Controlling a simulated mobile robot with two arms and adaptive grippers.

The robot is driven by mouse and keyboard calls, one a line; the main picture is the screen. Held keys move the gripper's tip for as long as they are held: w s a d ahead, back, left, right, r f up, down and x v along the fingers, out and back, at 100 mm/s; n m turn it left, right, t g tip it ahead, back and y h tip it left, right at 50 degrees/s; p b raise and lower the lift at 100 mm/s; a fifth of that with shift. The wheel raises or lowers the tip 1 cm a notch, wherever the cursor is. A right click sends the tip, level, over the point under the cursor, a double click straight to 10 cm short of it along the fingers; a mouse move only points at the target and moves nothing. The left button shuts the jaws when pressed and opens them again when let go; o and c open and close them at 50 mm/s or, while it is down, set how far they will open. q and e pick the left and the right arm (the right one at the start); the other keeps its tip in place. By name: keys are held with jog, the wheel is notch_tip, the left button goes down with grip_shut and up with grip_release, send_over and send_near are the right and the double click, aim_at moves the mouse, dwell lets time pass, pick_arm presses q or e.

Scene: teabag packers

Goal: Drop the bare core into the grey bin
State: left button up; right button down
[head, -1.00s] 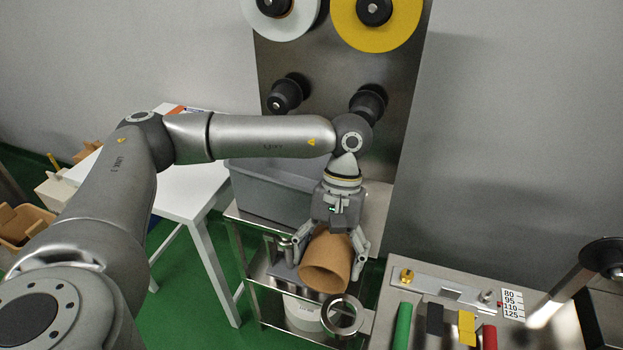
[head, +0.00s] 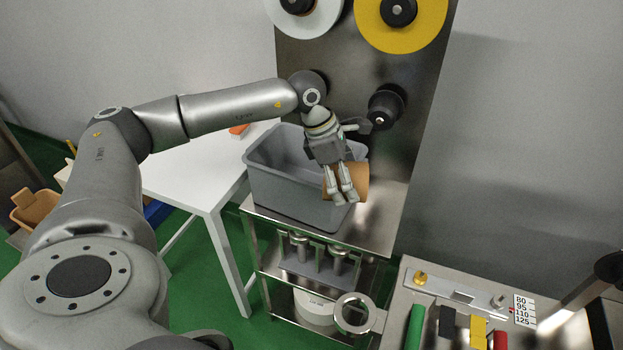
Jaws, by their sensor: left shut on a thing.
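My left gripper (head: 343,194) is shut on the bare core (head: 359,178), a short brown cardboard tube. The gripper points down, and its fingers cover part of the core. The core is at the right end of the grey bin (head: 283,200), in front of or over its right rim; I cannot tell which. The bin stands on the top shelf of a steel trolley, and the part of its inside that I see looks empty. My right gripper is not in view.
A white table (head: 190,175) stands left of the trolley (head: 372,232). Behind is a steel panel with a white reel (head: 330,22), a yellow reel (head: 432,30) and dark spindles (head: 386,108). A bench with coloured blocks is at lower right.

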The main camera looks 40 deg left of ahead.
pick_arm(q)
jog(key=w+a+r+n+y, duration=0.2)
jog(key=a+n, duration=0.4)
jog(key=n, duration=0.2)
jog(key=w+a+r+n+y+p, duration=0.1)
jog(key=w+a+r+n+y, duration=0.1)
jog(key=a+n, duration=0.5)
jog(key=w+a+r+n+g+y+p, duration=0.1)
jog(key=a+n+y, duration=0.3)
jog(key=n, duration=0.6)
jog(key=shift+w+a+r, duration=0.45)
jog(key=shift+w+a, duration=0.1)
jog(key=shift+a, duration=0.6)
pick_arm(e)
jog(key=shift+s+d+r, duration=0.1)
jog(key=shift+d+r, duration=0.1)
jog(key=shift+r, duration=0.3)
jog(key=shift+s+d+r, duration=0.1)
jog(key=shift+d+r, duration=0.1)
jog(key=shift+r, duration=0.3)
pick_arm(q)
notch_tip(320, 180, down, 6)
jog(key=b, duration=0.3)
jog(key=shift+r+b, duration=0.1)
jog(key=shift+b, duration=0.2)
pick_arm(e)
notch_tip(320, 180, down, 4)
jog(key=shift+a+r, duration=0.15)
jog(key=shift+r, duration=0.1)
